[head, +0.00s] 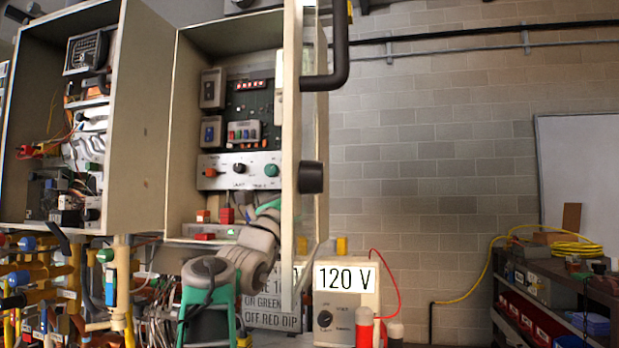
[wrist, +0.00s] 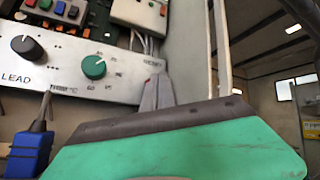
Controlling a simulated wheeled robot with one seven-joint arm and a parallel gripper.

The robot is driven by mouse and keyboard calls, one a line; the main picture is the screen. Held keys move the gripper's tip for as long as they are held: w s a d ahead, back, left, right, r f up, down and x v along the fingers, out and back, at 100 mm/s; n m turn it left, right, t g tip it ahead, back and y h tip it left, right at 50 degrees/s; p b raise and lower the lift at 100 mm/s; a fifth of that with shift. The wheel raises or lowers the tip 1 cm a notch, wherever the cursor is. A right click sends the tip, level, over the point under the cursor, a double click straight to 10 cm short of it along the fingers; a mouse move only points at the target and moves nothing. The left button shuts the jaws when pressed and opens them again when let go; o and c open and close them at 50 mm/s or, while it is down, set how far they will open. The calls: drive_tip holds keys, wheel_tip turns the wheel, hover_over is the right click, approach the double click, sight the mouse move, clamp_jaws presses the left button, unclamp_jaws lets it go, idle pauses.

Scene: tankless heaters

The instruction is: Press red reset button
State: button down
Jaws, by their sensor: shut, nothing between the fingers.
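The control panel (head: 239,171) with dark and green knobs is inside the open right-hand cabinet. In the wrist view the panel (wrist: 118,84) shows the green knob (wrist: 94,67) and a label that seems to read "RESET" near its right end. My gripper (wrist: 158,77) is shut and empty, its grey fingertips at the panel's right end just below that label. A red reset button cannot be made out clearly; the fingertips may cover it. I cannot tell whether they touch the panel. In the head view my arm reaches into the cabinet and the fingertips are not clearly visible.
The cabinet's open door (head: 292,150) stands edge-on just right of my arm. Red blocks (head: 227,215) sit at the cabinet bottom. A blue plug-like part (wrist: 30,150) is left of my gripper. A "120 V" box (head: 346,295) stands below right.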

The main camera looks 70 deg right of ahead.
drive_tip(key=a+b, duration=0.2)
drive_tip(key=a, duration=0.1)
drive_tip(key=a+b, duration=0.1)
drive_tip(key=shift+s+a, duration=0.15)
drive_tip(key=shift+s, duration=0.25)
